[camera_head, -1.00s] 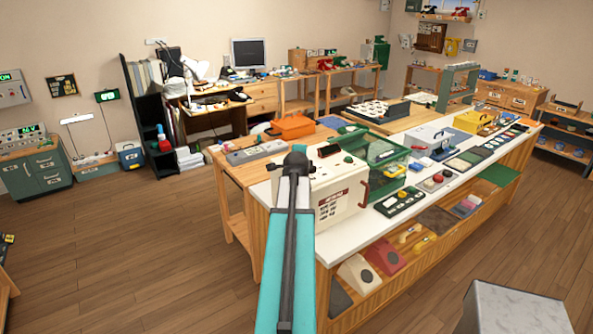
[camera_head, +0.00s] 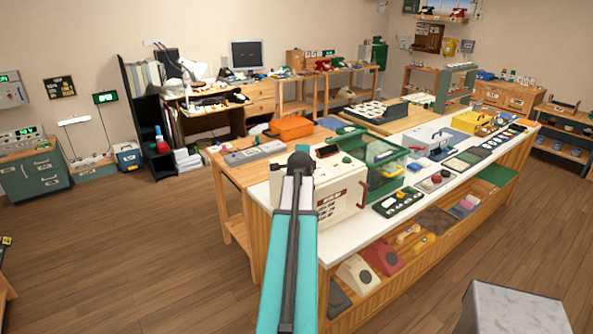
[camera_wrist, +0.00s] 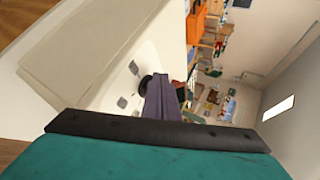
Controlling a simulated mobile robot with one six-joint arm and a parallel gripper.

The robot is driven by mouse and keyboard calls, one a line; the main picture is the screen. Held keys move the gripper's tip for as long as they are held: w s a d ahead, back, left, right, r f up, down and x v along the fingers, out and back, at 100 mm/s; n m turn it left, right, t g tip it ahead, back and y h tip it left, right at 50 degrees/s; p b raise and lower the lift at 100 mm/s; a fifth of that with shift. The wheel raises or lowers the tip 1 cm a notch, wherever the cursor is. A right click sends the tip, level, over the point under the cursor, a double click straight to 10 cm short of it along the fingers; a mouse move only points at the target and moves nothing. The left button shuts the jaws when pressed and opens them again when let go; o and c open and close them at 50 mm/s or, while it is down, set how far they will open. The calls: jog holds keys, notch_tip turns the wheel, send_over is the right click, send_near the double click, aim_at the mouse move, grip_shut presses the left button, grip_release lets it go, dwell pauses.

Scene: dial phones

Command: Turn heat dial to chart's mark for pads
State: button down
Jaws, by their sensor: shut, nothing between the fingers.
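A cream box machine (camera_head: 343,186) stands on the near left end of the white counter, with a red handle on its right side. A printed label (camera_head: 331,206) with a dark red header is on its near face, too small to read and partly behind my arm. In the wrist view, a dark round knob (camera_wrist: 146,81), likely the heat dial, sits on a pale panel (camera_wrist: 118,62) with several grey square marks around it. My gripper (camera_wrist: 160,84) is shut and empty, its fingertips right by the knob; I cannot tell whether they touch. In the head view my arm hides the fingers.
A green see-through crate (camera_head: 378,152) stands just behind the machine. A black button panel (camera_head: 398,202) lies to its right on the white counter (camera_head: 378,223). An orange case (camera_head: 291,128) is on the wooden table behind.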

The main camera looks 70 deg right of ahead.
jog(key=shift+s, duration=0.1)
jog(key=shift+w, duration=0.2)
jog(key=shift+w+a, duration=0.15)
jog(key=shift+w, duration=0.1)
jog(key=w, duration=0.1)
jog(key=w+a+b, duration=0.1)
jog(key=w, duration=0.1)
jog(key=shift+f, duration=0.1)
jog(key=w+a+r+b, duration=0.2)
jog(key=w+r, duration=0.3)
jog(key=w, duration=0.3)
jog(key=shift+w+a+b, duration=0.15)
jog(key=shift+a+b, duration=0.15)
jog(key=shift+b, duration=0.25)
jog(key=shift+r, duration=0.1)
